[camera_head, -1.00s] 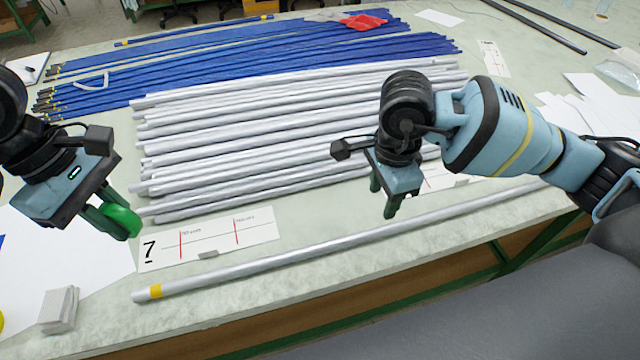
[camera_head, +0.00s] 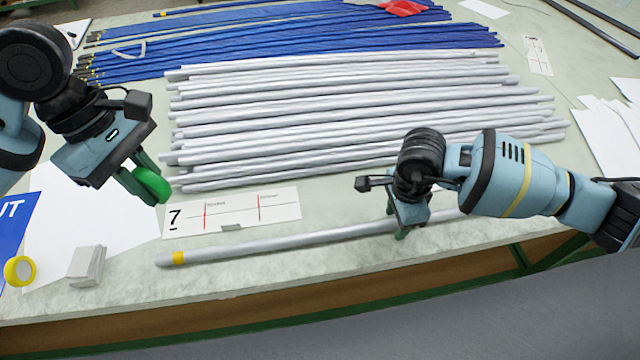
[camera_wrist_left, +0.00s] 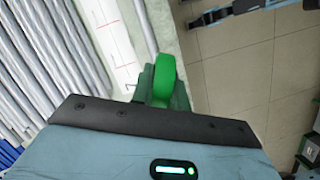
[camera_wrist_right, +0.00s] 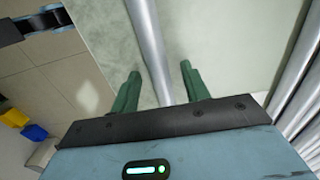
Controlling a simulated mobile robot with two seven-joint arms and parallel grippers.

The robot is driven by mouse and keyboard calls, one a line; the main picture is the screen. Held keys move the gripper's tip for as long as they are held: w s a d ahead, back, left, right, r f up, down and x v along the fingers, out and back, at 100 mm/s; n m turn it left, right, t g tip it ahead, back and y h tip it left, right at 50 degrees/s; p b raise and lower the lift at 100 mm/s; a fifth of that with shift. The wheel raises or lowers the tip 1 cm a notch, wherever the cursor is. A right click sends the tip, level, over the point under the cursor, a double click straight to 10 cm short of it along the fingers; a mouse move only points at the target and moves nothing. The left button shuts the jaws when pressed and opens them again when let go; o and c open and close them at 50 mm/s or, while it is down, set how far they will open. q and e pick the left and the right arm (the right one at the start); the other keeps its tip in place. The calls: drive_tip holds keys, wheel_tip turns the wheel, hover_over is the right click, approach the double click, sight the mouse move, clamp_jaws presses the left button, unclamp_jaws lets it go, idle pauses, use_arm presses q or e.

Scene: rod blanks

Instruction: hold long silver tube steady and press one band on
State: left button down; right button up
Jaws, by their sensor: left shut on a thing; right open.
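The long silver tube (camera_head: 300,238) lies alone along the front of the table, with one yellow band (camera_head: 178,257) near its left end. My left gripper (camera_head: 146,184) is shut on a green roll of tape (camera_head: 153,184), held above the table up and left of the tube's banded end; the green roll (camera_wrist_left: 164,80) also shows in the left wrist view. My right gripper (camera_head: 402,230) is open over the tube's middle. In the right wrist view the tube (camera_wrist_right: 150,45) passes between the open fingers (camera_wrist_right: 160,88), apart from both.
A pile of silver tubes (camera_head: 350,115) lies behind, with blue tubes (camera_head: 300,40) beyond. A card marked 7 (camera_head: 235,212) lies just behind the tube. A yellow roll (camera_head: 19,270) and a small grey-white block (camera_head: 87,266) are at front left.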

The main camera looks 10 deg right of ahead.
clamp_jaws()
idle(0.3)
idle(0.8)
use_arm(q)
drive_tip(key=shift+d+f+m+y, duration=0.1)
drive_tip(key=shift+f+m+y, duration=0.2)
drive_tip(key=shift+f+m, duration=0.25)
wheel_tip(320, 180, down, 11)
drive_tip(key=m+t+y, duration=0.1)
drive_tip(key=m+y, duration=0.1)
drive_tip(key=m, duration=0.9)
drive_tip(key=shift+r+t, duration=0.2)
drive_tip(key=shift+t, duration=0.1)
